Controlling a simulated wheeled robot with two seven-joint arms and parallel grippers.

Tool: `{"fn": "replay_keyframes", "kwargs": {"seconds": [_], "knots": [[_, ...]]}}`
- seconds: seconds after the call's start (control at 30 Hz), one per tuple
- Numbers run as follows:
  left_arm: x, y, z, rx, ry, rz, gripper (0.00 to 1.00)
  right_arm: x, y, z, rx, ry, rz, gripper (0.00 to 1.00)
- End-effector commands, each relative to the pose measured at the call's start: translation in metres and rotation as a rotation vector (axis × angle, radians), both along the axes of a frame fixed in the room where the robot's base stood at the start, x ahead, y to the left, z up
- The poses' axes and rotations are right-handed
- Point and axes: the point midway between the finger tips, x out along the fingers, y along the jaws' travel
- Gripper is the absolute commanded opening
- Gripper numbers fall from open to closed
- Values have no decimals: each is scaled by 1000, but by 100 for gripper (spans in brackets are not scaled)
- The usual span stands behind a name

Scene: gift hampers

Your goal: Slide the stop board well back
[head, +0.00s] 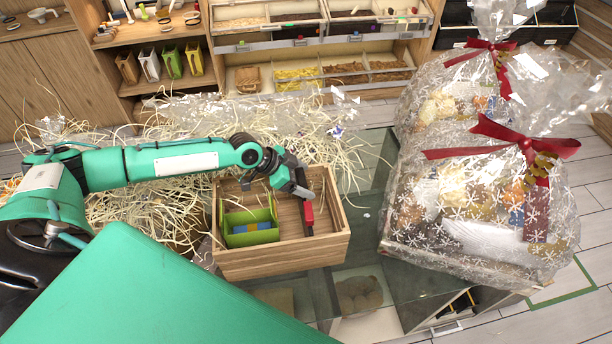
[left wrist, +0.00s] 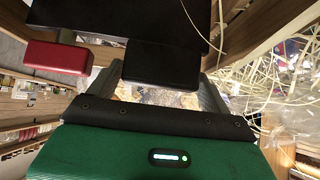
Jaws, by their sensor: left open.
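A narrow dark board with a red block (head: 308,213), which looks like the stop board, stands inside the wooden crate (head: 283,262), right of the green bin (head: 249,232). In the left wrist view a dark panel (left wrist: 120,25) with a red block (left wrist: 56,57) and a black block lies close in front of the gripper. My left gripper (head: 293,182) is open over the crate's far right part, close to the board's far end. I cannot tell whether it touches the board. The arm hides part of the crate's back. My right gripper is not in view.
The crate stands on a glass-topped counter (head: 375,270). Loose pale straw (head: 150,205) is heaped behind and left of it. Two wrapped hampers with red bows (head: 480,195) stand close on the right. Shelves with bins (head: 320,75) are behind.

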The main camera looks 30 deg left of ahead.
Motion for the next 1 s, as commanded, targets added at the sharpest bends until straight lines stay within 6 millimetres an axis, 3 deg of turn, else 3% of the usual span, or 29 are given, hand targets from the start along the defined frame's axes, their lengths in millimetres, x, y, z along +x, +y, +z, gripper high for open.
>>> {"fn": "replay_keyframes", "kwargs": {"seconds": [0.47,0.5,0.73,1.0], "knots": [[6,-8,-10,1,-1,0,82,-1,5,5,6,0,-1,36],[6,-8,-10,1,-1,0,80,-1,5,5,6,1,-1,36],[6,-8,-10,0,-1,-1,35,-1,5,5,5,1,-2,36],[15,-21,-11,-2,-3,-4,32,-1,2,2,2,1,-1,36]]}}
